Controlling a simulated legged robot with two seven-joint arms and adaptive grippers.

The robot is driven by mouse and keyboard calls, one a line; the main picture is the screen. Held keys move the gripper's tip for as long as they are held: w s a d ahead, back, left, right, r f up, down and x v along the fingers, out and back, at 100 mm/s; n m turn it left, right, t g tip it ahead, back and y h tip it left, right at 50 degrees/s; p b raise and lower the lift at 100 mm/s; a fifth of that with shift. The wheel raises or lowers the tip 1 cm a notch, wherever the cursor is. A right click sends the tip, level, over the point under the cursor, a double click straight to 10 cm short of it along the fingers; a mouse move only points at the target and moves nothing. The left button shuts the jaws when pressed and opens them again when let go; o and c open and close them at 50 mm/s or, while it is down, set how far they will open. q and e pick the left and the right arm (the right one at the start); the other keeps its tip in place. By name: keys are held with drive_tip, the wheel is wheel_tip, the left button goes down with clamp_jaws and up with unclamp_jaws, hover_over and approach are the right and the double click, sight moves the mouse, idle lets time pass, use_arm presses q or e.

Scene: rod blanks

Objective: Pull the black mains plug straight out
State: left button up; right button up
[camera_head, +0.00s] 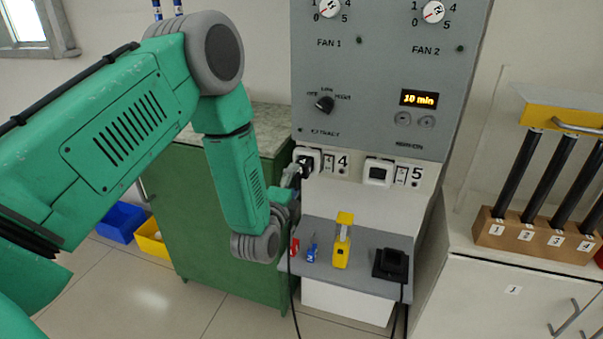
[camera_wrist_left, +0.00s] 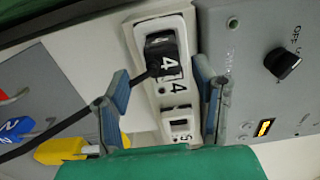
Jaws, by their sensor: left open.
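The black mains plug (camera_head: 305,166) sits in the white socket marked 4 (camera_head: 317,153) under the grey control panel. In the left wrist view the plug (camera_wrist_left: 160,45) is seated in its white socket plate, and its black cable (camera_wrist_left: 75,122) runs off to the lower left. My left gripper (camera_head: 291,179) is close beside the plug in the head view, partly hiding it. In the left wrist view my left gripper (camera_wrist_left: 162,84) is open, with its fingers spread on either side of the plug's line. I cannot tell whether either finger touches the plug. My right gripper is not in view.
A second socket, marked 5 (camera_head: 378,172), is to the right. A grey shelf (camera_head: 345,272) below holds a yellow tool (camera_head: 343,243), small red and blue items and a black block (camera_head: 391,264). A green cabinet (camera_head: 205,220) stands left; a rod rack (camera_head: 530,235) stands right.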

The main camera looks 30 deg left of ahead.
sight(300, 173)
use_arm(q)
drive_tip(key=x, duration=0.3)
drive_tip(key=b+x, duration=0.1)
drive_tip(key=x, duration=0.1)
drive_tip(key=shift+w+d+r, duration=0.1)
drive_tip(key=shift+w+d, duration=0.1)
drive_tip(key=shift+w, duration=0.05)
drive_tip(key=shift+w+a, duration=0.15)
drive_tip(key=shift+w, duration=0.15)
drive_tip(key=shift+w+a, duration=0.1)
drive_tip(key=shift+a, duration=0.05)
idle(0.4)
clamp_jaws()
